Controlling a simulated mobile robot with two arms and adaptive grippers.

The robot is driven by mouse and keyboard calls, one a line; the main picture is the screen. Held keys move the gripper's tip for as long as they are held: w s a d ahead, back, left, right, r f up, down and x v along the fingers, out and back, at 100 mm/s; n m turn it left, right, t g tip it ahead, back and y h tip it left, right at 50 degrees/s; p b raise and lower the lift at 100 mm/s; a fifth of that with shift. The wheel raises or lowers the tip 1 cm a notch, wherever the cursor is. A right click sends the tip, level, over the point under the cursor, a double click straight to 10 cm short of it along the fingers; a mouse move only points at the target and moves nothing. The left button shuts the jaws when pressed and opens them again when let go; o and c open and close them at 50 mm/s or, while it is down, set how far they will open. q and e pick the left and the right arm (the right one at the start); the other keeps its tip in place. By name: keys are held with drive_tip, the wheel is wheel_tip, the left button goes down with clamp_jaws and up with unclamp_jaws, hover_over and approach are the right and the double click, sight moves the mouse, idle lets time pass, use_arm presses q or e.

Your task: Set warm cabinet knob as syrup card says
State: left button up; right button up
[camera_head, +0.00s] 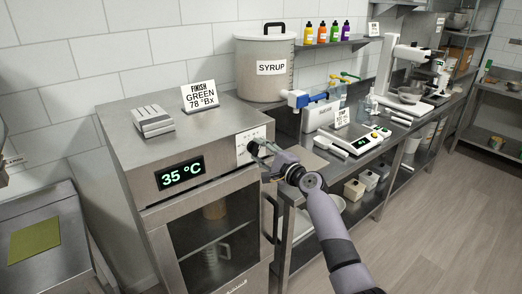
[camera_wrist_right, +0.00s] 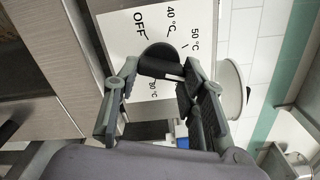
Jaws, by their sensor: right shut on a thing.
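The warm cabinet (camera_head: 150,225) is steel with a glass door, and its display (camera_head: 180,174) reads 35 °C. A card (camera_head: 200,97) on top reads "FINISH GREEN 78 °Bx". A pot labelled SYRUP (camera_head: 264,68) stands behind it. The white dial plate (camera_head: 244,152) is at the front's right end. In the right wrist view the black knob (camera_wrist_right: 159,58) sits on the plate (camera_wrist_right: 115,30), with OFF, 40 °C and 50 °C readable. My right gripper (camera_head: 258,151) is shut on the knob, a finger on each side. The knob's pointer setting is unclear. My left gripper is out of view.
A grey slotted block (camera_head: 153,121) lies on the cabinet top. Colored bottles (camera_head: 322,33) line a shelf. The floor at right is clear.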

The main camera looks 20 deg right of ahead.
idle(0.4)
drive_tip(key=o, duration=1.2)
drive_tip(key=shift+c, duration=0.2)
drive_tip(key=v, duration=1.2)
